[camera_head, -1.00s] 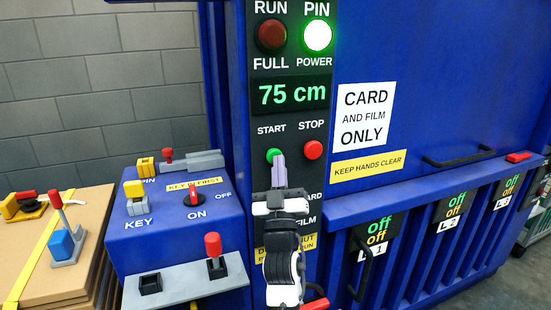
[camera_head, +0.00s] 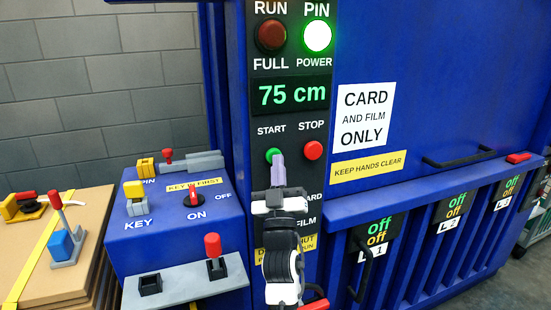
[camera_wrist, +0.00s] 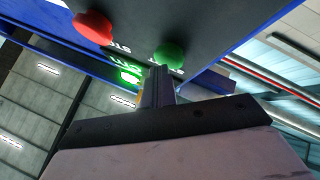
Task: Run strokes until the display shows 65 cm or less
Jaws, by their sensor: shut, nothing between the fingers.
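The display (camera_head: 291,94) on the blue machine's black panel reads 75 cm in green. Below it are the green START button (camera_head: 272,155) and the red STOP button (camera_head: 313,150). My gripper (camera_head: 279,158) is shut and empty, its tips at the lower right edge of the START button in the head view. In the wrist view the shut fingers (camera_wrist: 158,72) point toward the green button (camera_wrist: 169,55), with the red button (camera_wrist: 92,27) to the left. I cannot tell whether the tips touch START. The PIN POWER lamp (camera_head: 317,36) glows green; the RUN FULL lamp (camera_head: 271,35) is dark red.
A blue key box (camera_head: 150,235) with a red switch (camera_head: 194,199) at ON and a grey shelf with a red-knobbed lever (camera_head: 213,250) stands left of the panel. Stacked cardboard (camera_head: 85,270) lies farther left. Handles (camera_head: 458,158) stick out from the machine's right side.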

